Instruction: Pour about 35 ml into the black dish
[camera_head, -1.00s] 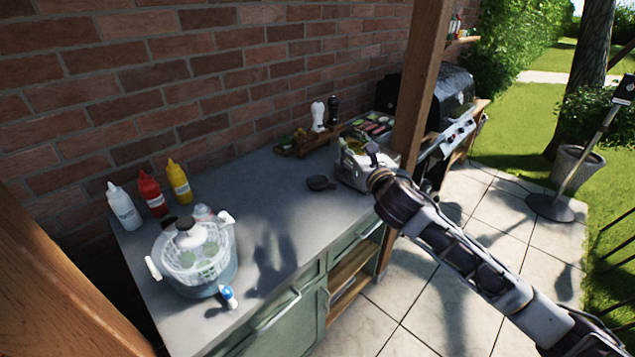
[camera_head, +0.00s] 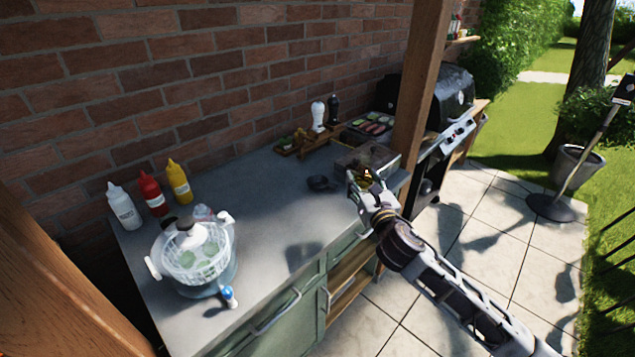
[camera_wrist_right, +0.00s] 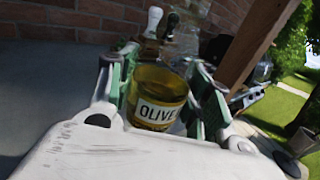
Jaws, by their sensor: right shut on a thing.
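The small black dish (camera_head: 320,183) sits on the grey counter, left of my right gripper (camera_head: 360,180) in the head view. My right gripper is shut on an olive oil bottle (camera_wrist_right: 160,95), with yellow-green oil and a white label reading "OLIVE". The bottle stands between the green fingers in the right wrist view; in the head view only a small yellowish part of it (camera_head: 368,175) shows. The gripper is near the counter's front edge, apart from the dish. The dish is not clear in the wrist view. My left gripper is not in view.
A grey tray (camera_head: 380,157) lies just behind the gripper. White and black shakers (camera_head: 318,115) stand behind it by the wall. A salad spinner (camera_head: 192,262) and squeeze bottles (camera_head: 150,190) are at left. A wooden post (camera_head: 418,90) rises at right. The counter's middle is clear.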

